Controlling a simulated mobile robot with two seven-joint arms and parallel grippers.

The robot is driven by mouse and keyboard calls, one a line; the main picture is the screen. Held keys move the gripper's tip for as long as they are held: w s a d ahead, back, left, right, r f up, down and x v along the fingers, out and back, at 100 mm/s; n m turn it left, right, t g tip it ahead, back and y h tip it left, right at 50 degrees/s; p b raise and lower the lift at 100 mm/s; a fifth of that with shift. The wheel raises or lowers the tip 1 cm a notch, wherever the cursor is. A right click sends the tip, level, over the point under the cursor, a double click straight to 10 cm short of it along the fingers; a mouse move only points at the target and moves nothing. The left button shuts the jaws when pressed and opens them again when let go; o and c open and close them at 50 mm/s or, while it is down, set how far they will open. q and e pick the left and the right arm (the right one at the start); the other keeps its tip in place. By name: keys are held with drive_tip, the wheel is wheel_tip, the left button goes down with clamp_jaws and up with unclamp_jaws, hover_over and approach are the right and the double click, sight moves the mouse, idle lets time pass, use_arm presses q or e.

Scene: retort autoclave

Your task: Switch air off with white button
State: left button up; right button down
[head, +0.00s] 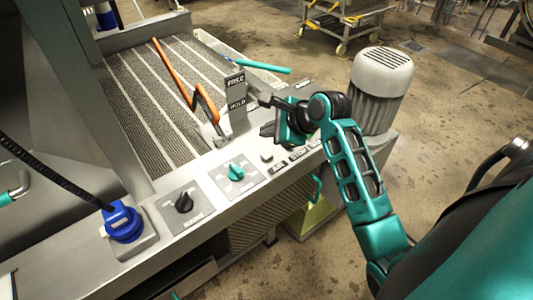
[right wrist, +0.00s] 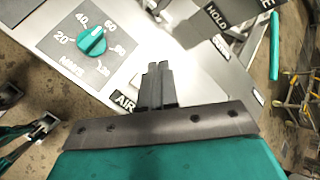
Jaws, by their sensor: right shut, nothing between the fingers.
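A small pale button (head: 267,156) sits on the sloped console (head: 150,204), right of a teal-knobbed dial (head: 237,172), beside a row of dark labels. The dial also shows in the right wrist view (right wrist: 92,41). There, an AIR label (right wrist: 124,102) lies just left of my right gripper (right wrist: 158,72), partly covered by it. My right gripper (head: 268,129) is shut and empty, above the console's right part, a little beyond the button in the head view. The fingers hide part of the panel in the wrist view; I cannot make out the button there. My left gripper is not in view.
An upright FREE/HOLD plate (head: 236,101) stands close left of my right gripper. A grey ribbed motor (head: 380,85) is to the right. A black-knobbed dial (head: 184,202) and a blue connector (head: 123,224) are left. An orange-handled lever (head: 174,72) lies over the slatted bed.

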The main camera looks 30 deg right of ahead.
sight(269, 157)
drive_tip(key=shift+f+b, duration=0.4)
drive_tip(key=shift+f, duration=1.95)
drive_tip(key=shift+f+p, duration=0.4)
drive_tip(key=shift+f, duration=0.05)
drive_tip(key=shift+f, duration=0.55)
idle(0.9)
drive_tip(key=shift+r, duration=0.95)
drive_tip(key=shift+r, duration=0.1)
